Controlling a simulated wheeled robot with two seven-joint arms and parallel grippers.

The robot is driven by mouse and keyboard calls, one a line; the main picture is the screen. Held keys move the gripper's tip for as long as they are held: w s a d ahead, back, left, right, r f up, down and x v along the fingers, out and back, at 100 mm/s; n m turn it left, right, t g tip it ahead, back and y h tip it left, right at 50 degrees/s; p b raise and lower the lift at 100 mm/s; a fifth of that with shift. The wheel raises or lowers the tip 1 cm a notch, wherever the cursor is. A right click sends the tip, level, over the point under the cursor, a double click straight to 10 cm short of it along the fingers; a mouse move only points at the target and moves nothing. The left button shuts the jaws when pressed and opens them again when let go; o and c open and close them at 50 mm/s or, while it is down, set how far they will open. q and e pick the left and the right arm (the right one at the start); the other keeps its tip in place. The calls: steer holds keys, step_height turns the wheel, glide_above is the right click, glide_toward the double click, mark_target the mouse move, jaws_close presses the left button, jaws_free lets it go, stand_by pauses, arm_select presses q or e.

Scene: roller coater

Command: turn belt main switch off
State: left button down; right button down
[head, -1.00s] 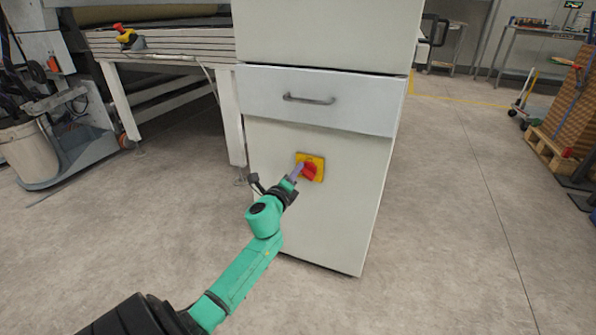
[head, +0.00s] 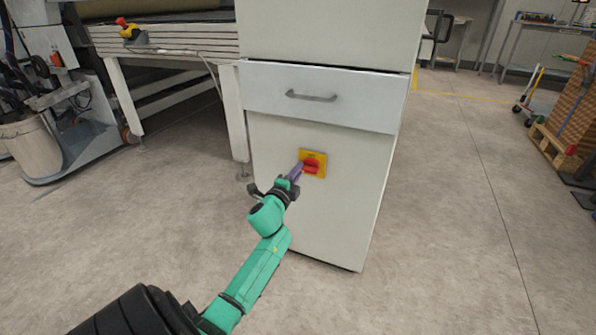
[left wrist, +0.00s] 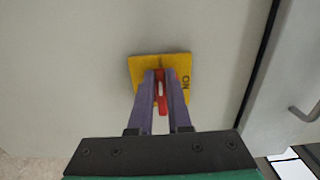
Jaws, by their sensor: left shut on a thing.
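The belt main switch is a red rotary knob (head: 311,165) on a square yellow plate (head: 318,158), low on the front of a white cabinet (head: 330,210). In the left wrist view the yellow plate (left wrist: 140,75) carries the letters "ON" at its right side. My left gripper (head: 299,171) reaches the knob from the lower left. In the left wrist view its purple fingers (left wrist: 160,80) lie on both sides of the red knob (left wrist: 162,95), shut on it. The fingers hide part of the knob and plate. My right gripper is not in view.
A white drawer with a grey handle (head: 311,96) is above the switch. A machine frame with a white leg (head: 232,112) stands left of the cabinet. A red and yellow emergency button (head: 126,28) sits at upper left.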

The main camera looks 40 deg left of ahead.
arm_select(q)
steer(key=shift+f, duration=0.15)
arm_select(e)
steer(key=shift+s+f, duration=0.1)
arm_select(q)
steer(key=c, duration=0.9)
jaws_free()
steer(key=shift+o, duration=0.2)
steer(key=p+v, duration=0.3)
steer(key=v, duration=1.1)
steer(key=shift+s, duration=0.35)
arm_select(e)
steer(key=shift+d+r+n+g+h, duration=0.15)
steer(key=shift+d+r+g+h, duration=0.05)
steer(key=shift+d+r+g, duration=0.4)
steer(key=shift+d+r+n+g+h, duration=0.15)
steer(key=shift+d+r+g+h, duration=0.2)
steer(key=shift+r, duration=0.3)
arm_select(q)
steer(key=shift+d, duration=0.15)
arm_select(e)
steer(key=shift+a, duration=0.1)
